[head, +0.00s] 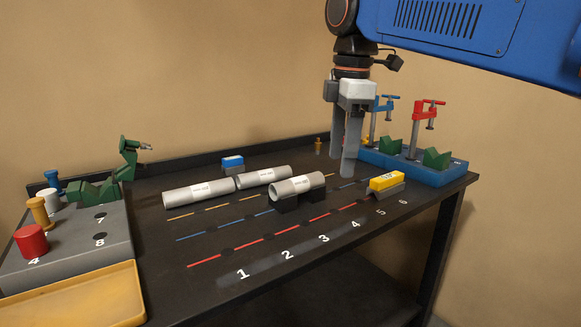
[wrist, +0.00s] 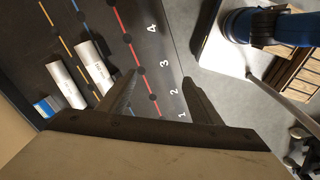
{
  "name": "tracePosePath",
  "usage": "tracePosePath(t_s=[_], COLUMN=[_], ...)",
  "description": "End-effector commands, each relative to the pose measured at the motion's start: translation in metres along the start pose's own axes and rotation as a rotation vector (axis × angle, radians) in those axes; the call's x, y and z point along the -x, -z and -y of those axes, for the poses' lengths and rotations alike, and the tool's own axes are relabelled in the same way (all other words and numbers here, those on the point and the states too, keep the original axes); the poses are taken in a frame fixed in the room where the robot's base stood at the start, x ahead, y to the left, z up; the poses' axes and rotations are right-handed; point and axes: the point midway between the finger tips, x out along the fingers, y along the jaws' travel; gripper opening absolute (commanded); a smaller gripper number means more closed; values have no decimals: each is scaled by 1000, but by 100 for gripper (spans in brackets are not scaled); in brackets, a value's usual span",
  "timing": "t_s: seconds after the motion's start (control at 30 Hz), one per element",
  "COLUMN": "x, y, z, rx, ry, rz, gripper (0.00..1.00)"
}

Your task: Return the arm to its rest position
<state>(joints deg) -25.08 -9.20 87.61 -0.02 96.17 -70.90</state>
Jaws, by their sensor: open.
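My gripper (head: 342,172) points straight down above the right part of the black workbench (head: 190,305). Its two grey fingers are apart with nothing between them. In the head view it stands left of the blue clamp base (head: 430,172) and behind the yellow block (head: 386,181); its exact height over the bench is hard to tell. In the wrist view the open fingers (wrist: 158,77) frame the bench's numbered front strip, with only bare surface between the tips.
Grey labelled tubes (head: 198,193) lie mid-bench, one (head: 297,187) on black supports. A blue block (head: 232,162) is behind them. Red and blue clamps rise from the blue base at right. A grey peg board (head: 80,245) and yellow tray (head: 80,300) are at left. The front strip is clear.

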Motion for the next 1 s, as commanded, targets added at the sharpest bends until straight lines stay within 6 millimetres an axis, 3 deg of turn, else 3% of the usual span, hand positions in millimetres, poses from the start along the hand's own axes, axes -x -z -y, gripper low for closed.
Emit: tracePosePath(t_s=[0.2,0.5,0.8,1.0], x=[-45,-127,-223,-267], y=[-56,-119,-162,-175], z=[43,113,189,221], rx=[-364,-887,-1386,-1594], ry=[-68,-166,-258,-295], rz=[-19,-72,-154,-200], gripper=[59,59,59,59])
